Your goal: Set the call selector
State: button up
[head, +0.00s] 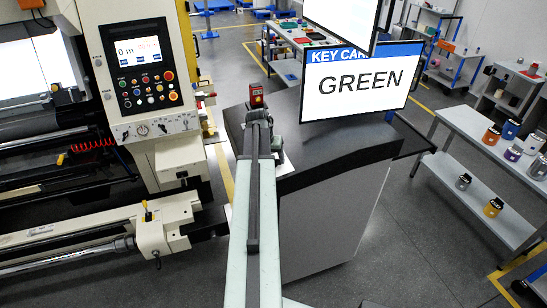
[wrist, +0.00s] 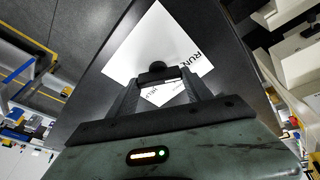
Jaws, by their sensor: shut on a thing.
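The call selector is a dark knob (wrist: 157,68) on a white plate (wrist: 125,62) in the wrist view. The plate carries the word RUN on its right and another label, partly hidden, below the knob. My gripper (wrist: 158,78) is shut on the knob, with a finger on each side. Which label the knob points to cannot be told. In the head view my gripper (head: 258,117) is at the far end of my arm, over the dark desk top; the knob is hidden there. A screen (head: 360,82) on the desk reads KEY CARD, cut off, and GREEN.
A small red object (head: 256,94) stands just beyond my gripper. A machine with a button panel (head: 145,75) is on the left. A bench (head: 485,150) with several coloured containers is on the right. Grey floor is clear between desk and bench.

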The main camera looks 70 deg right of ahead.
jog(key=shift+a+n, duration=0.1)
jog(key=shift+n, duration=0.3)
jog(key=o, duration=1.4)
jog(key=shift+w, duration=0.1)
jog(key=shift+c, duration=0.2)
jog(key=shift+r+p, duration=0.25)
jog(key=shift+p, duration=0.05)
jog(key=p+v, duration=0.7)
